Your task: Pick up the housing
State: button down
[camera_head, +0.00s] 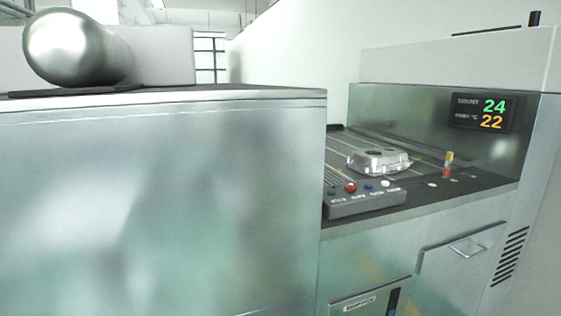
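The housing (378,162) is a silvery cast metal part with a raised, rounded top. It lies on the dark, grooved work surface (470,187) of a machine, right of the picture's middle. It stands behind a grey control box, which sits close to its lower front. Nothing holds it. My gripper is not in view, so its state and its place relative to the housing do not show.
A large metal-faced block (160,200) fills the left and hides part of the machine. The control box (365,198) has coloured buttons. A small signal light (448,165) stands right of the housing. A display (484,113) shows 24 and 22.

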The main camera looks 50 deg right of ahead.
aim_at(372, 161)
jog(key=z, duration=1.6)
